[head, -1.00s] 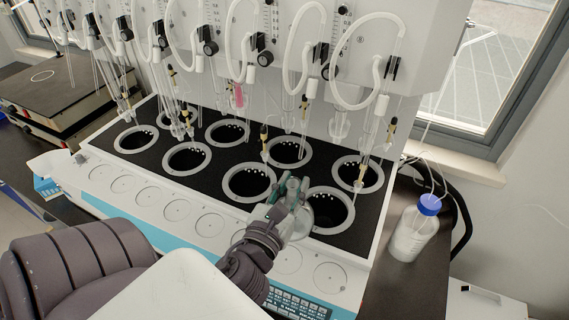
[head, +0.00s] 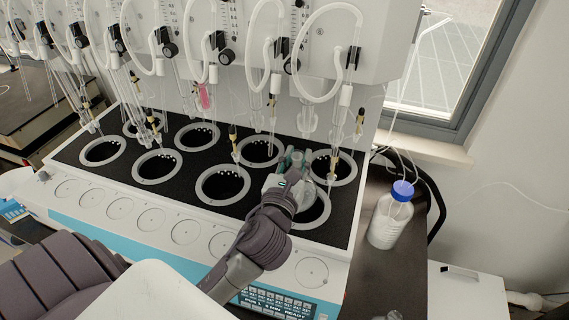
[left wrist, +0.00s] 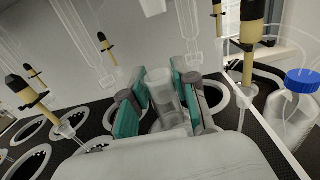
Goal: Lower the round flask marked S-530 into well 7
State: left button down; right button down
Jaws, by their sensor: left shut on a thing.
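My left gripper (head: 296,163) is shut on the neck of a clear round flask (head: 308,187). In the left wrist view the flask's clear neck (left wrist: 164,92) stands between the gripper's teal finger pads (left wrist: 190,97). No marking on the flask can be read. The gripper holds the flask over the front right well (head: 325,215), a dark round hole with a grey ring, partly hidden by the flask and my arm. I cannot tell how deep the flask sits, and no well number is legible. My right gripper is not in view.
Several other dark wells, such as the front middle one (head: 222,186), look empty. Glass tubes with yellow-black fittings (head: 235,143) hang close behind the gripper. A bottle with a blue cap (head: 391,215) stands right of the machine.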

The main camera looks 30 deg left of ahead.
pick_arm(q)
jog(key=shift+w+d, duration=0.45)
jog(key=shift+w, duration=0.4)
jog(key=shift+f+b, duration=2.5)
jog(key=shift+f, duration=1.25)
jog(key=shift+p, duration=0.3)
jog(key=shift+f, duration=0.3)
jog(key=c, duration=0.8)
grip_release()
jog(key=shift+s, duration=0.1)
jog(key=shift+f, duration=0.1)
jog(key=v, duration=1.2)
